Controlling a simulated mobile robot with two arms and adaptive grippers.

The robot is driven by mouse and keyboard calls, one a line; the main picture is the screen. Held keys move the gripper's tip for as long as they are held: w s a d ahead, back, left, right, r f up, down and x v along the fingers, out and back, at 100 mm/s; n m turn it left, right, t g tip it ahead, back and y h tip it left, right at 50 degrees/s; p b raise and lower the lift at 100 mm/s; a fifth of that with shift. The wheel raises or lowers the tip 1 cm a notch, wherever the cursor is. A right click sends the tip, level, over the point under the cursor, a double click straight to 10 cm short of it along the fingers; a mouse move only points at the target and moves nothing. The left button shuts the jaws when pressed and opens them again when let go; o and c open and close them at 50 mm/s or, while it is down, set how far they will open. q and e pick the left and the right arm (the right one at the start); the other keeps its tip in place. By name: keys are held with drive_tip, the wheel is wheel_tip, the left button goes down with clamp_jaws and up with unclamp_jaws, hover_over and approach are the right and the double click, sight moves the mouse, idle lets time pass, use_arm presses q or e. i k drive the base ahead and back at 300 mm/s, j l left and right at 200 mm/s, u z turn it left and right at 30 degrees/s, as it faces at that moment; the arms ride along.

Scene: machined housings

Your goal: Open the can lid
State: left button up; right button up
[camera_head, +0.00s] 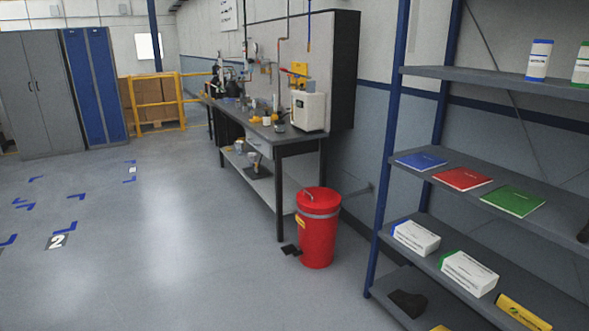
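A red can (317,238) stands upright on the floor, right of the middle of the head view, near the front end of the workbench. Its red lid (318,198) lies flat on top and looks closed. A grey band runs just under the lid. A black foot pedal (291,250) sticks out at the can's lower left. A yellow label is partly visible on the can's left side. Neither of my grippers is in view.
A workbench (264,130) with tools and a white machine stands behind the can. A shelf rack (449,174) with books and boxes stands at the right, close to the can. Lockers (94,92) stand far left. The floor (170,240) left of the can is clear.

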sight(319, 193)
drive_tip(key=i+j+z, duration=0.1)
drive_tip(key=i, duration=1.9)
